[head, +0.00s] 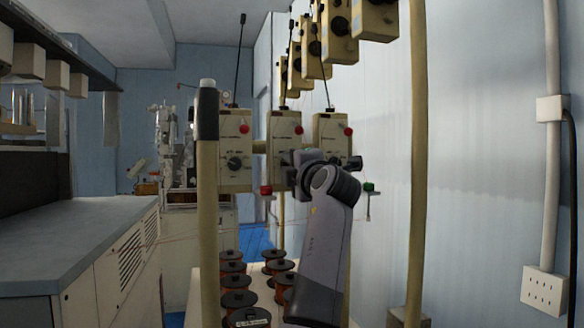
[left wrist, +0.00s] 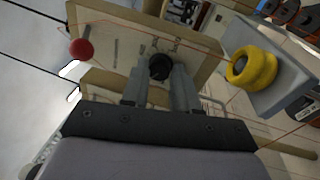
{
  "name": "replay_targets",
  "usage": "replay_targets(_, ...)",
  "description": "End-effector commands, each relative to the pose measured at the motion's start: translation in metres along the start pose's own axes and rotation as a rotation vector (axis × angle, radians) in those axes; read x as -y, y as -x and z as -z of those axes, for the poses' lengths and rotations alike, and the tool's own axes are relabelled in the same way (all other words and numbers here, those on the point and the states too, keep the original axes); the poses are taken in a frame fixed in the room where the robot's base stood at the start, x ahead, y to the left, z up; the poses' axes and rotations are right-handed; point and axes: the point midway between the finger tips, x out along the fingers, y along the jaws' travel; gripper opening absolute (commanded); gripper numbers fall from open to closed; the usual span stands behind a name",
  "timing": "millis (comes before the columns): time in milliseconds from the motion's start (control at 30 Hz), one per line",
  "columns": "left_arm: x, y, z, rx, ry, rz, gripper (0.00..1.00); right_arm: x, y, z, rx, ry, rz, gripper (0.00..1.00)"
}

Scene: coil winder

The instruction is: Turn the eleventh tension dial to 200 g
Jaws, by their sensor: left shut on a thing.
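A row of cream tension boxes hangs in the head view: a left one (head: 235,140), a middle one (head: 284,130) and a right one (head: 332,128). Each has a red knob near its top right. The left box shows its black dial (head: 235,163). My left gripper (head: 291,160) is at the lower front of the middle box and covers its dial area. In the left wrist view, the two fingers of this gripper (left wrist: 160,75) are shut on a black dial (left wrist: 160,66) on a cream box face (left wrist: 120,45). The dial's scale reading is not legible. My right gripper is not in view.
A yellow pulley (left wrist: 252,67) sits on a grey bracket beside the held dial, and thin red threads run close by. More boxes (head: 340,40) hang above right. Spools (head: 238,300) stand below. A post (head: 208,200) rises at the left of the row.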

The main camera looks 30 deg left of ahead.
Motion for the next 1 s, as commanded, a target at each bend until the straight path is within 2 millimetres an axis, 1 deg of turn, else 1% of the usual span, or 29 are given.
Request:
replay_targets(233,0.000,0.000,0.000,0.001,-0.001,0.000,0.00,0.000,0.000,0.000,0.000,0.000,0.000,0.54)
replay_targets(267,0.000,0.000,0.000,0.001,-0.001,0.000,0.32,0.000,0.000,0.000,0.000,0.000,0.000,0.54)
replay_targets(300,0.000,0.000,0.000,0.001,-0.001,0.000,0.45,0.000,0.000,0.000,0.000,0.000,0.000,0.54)
replay_targets(333,0.000,0.000,0.000,0.001,-0.001,0.000,0.54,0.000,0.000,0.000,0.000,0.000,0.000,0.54)
replay_targets(667,0.001,0.002,0.000,0.001,-0.001,-0.001,0.54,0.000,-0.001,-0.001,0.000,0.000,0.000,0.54)
replay_targets(767,0.002,0.012,-0.001,0.003,-0.001,-0.002,0.54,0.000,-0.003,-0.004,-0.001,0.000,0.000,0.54)
replay_targets(1000,0.003,0.050,-0.001,0.003,0.001,-0.001,0.54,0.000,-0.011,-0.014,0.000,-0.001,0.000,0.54)
